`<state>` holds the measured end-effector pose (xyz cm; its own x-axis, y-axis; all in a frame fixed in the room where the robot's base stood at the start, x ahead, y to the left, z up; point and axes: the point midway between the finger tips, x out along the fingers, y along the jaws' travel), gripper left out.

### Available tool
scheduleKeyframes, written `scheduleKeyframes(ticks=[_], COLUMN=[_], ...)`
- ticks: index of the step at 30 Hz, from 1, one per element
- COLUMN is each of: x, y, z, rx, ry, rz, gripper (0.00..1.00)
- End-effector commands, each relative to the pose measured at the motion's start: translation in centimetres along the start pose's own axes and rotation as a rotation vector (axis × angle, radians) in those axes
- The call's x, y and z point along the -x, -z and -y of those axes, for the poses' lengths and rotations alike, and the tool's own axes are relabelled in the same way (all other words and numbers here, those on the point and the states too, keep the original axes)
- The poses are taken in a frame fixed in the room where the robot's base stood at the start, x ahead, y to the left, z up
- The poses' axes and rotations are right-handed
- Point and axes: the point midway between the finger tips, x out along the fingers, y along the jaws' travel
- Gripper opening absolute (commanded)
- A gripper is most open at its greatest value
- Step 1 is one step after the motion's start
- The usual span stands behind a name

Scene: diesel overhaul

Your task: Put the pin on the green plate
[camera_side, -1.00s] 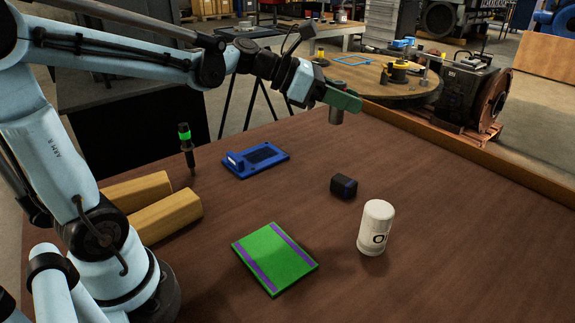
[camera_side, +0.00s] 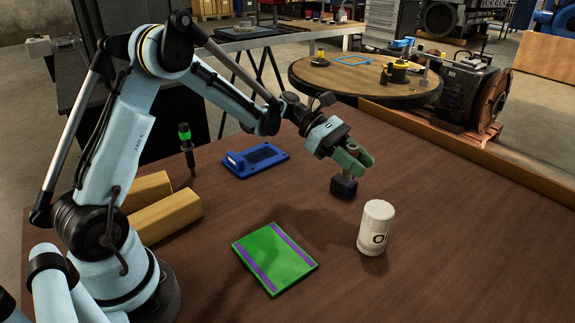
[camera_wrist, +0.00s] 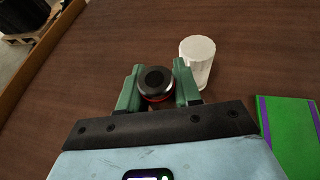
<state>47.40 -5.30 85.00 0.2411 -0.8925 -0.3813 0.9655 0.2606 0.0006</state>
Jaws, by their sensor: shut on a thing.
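The pin, a short grey cylinder (camera_side: 349,174), is between the green fingers of my gripper (camera_side: 352,155). In the wrist view its dark round end with a red edge (camera_wrist: 155,82) shows between the two fingers (camera_wrist: 157,88), which are shut on it. The green plate (camera_side: 272,258) with two purple stripes lies bare on the table, left and nearer in the side view. Its edge also shows in the wrist view (camera_wrist: 288,125).
A white cylinder (camera_side: 376,226) stands upright just right of my gripper, near the plate. A blue tray (camera_side: 262,160), a black-and-green tool (camera_side: 187,150) and two wooden blocks (camera_side: 165,215) are at the left. The right of the brown table is clear.

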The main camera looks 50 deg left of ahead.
Motion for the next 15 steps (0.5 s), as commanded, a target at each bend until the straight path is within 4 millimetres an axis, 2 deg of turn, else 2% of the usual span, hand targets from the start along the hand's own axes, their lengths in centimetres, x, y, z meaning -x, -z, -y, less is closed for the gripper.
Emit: scheduleKeyframes(ticks=[6, 15], x=[-1.4, -2.5], y=[3.4, 6.0], z=[0.0, 0.0], rx=[-0.001, -0.001], ry=[0.003, 0.002], rz=[0.001, 0.0], gripper=[0.0, 0.0])
